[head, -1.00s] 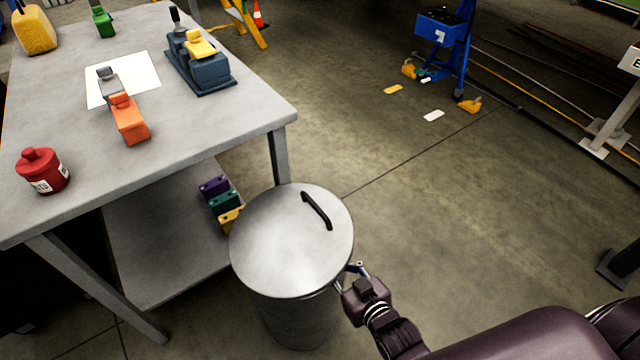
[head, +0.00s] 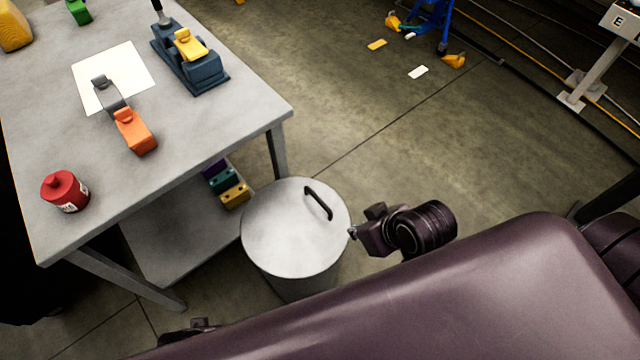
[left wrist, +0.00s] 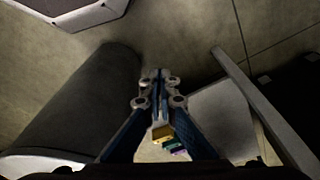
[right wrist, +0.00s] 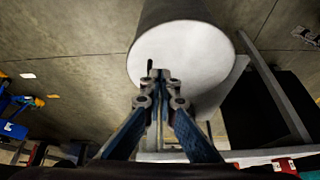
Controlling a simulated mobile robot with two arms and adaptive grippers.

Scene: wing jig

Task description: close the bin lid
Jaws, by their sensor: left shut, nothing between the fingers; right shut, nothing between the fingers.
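The grey cylindrical bin (head: 290,286) stands on the floor beside the workbench. Its round grey lid (head: 285,235), with a black bar handle (head: 319,203), lies flat across the bin top; I see no gap at its edge. My right gripper (head: 352,233) is shut and empty at the lid's right edge; I cannot tell whether it touches. The right wrist view shows its closed fingers (right wrist: 158,76) in front of the lid (right wrist: 190,60). My left gripper is shut and empty in the left wrist view (left wrist: 160,75), low beside the bin's side (left wrist: 75,105).
The workbench (head: 225,110) holds a red pot (head: 65,191), an orange block (head: 135,131) and a blue vise-like tool (head: 190,65). Coloured blocks (head: 235,195) lie on its lower shelf (head: 190,235), close to the bin. Open floor (head: 400,140) lies behind and right of the bin.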

